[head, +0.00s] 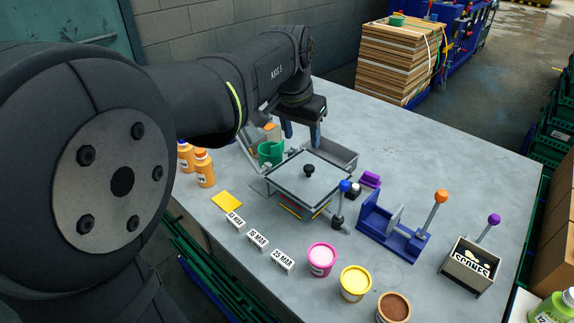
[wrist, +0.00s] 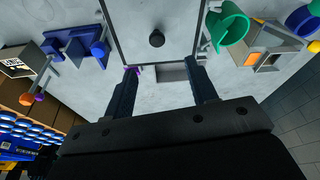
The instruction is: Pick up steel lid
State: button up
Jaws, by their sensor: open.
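The steel lid (head: 290,182) is a flat square grey plate with dark edges and a black knob (head: 309,171) at its middle. It lies level on top of a holder, with coloured layers showing beneath it. In the wrist view the lid (wrist: 180,22) fills the top centre, its far edge cut off, with the knob (wrist: 156,39) beyond the fingertips. My gripper (head: 302,136) is open and empty, above and behind the lid's far side, fingers pointing down. In the wrist view its fingers (wrist: 163,70) are spread, with the lid's edge ahead of them.
A grey tray (head: 340,155) and a green cup (head: 270,152) stand behind the lid. A blue-knobbed lever (head: 341,196) stands close at its right front corner. A blue stand (head: 390,235) is to the right. Pink (head: 322,258) and yellow tubs (head: 355,283) are in front.

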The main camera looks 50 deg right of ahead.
send_over(309, 167)
jog(key=a, duration=0.2)
notch_tip(309, 167, down, 6)
jog(key=shift+f, duration=0.1)
jog(key=shift+x, duration=2.5)
jog(key=shift+s+d, duration=0.15)
jog(key=shift+s, duration=0.05)
grip_shut()
